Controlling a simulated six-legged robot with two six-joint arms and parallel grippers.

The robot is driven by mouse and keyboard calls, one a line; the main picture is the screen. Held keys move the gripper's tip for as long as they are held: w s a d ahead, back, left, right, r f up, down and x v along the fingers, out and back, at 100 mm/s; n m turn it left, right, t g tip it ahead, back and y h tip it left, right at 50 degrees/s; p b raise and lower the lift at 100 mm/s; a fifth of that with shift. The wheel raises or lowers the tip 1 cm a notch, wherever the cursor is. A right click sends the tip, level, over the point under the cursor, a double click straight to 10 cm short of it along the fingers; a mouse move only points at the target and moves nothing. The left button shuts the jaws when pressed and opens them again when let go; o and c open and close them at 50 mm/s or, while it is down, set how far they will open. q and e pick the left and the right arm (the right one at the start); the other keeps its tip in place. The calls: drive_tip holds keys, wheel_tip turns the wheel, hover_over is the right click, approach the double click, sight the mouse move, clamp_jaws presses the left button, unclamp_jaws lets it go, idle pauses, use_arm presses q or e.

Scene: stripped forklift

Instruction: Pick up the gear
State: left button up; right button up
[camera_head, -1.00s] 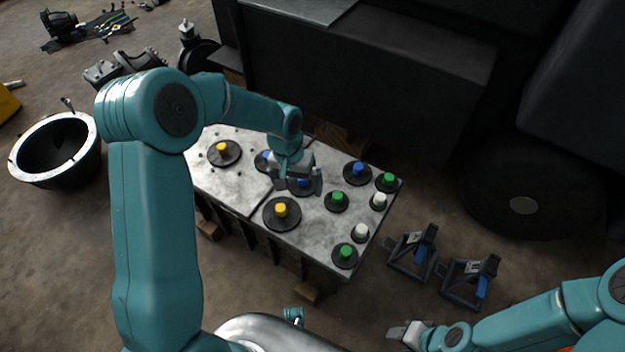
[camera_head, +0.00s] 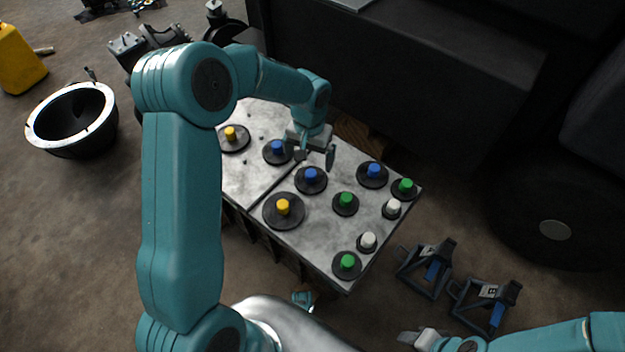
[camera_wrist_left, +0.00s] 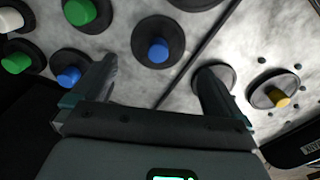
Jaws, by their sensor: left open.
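Several black disc-shaped gears with coloured knobs sit on a grey metal board (camera_head: 255,185). Two have yellow knobs, a large one (camera_head: 284,211) at the front and one at the far left (camera_head: 232,139). The blue-knobbed ones include a middle gear (camera_head: 311,180), a left one (camera_head: 277,152) and a right one (camera_head: 372,175). Green- and white-knobbed ones line the right side. My left gripper (camera_head: 315,156) is open and empty above the board, by the middle blue gear. In the left wrist view, a blue-knobbed gear (camera_wrist_left: 158,50) shows beyond and between the fingers. My right gripper (camera_head: 408,338) is low at the bottom; its jaws are unclear.
Two small dark stands with blue parts (camera_head: 427,268) are on the floor right of the board. A dark forklift body (camera_head: 400,70) rises behind it. A round black tub (camera_head: 72,120) and a yellow container (camera_head: 18,60) stand at left.

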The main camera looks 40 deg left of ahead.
sight(311, 172)
use_arm(q)
wheel_tip(311, 172, down, 3)
drive_tip(key=shift+f, duration=0.15)
wheel_tip(311, 172, down, 5)
drive_tip(key=shift+w+f+b, duration=0.15)
drive_tip(key=shift+b, duration=0.95)
drive_tip(key=c, duration=0.6)
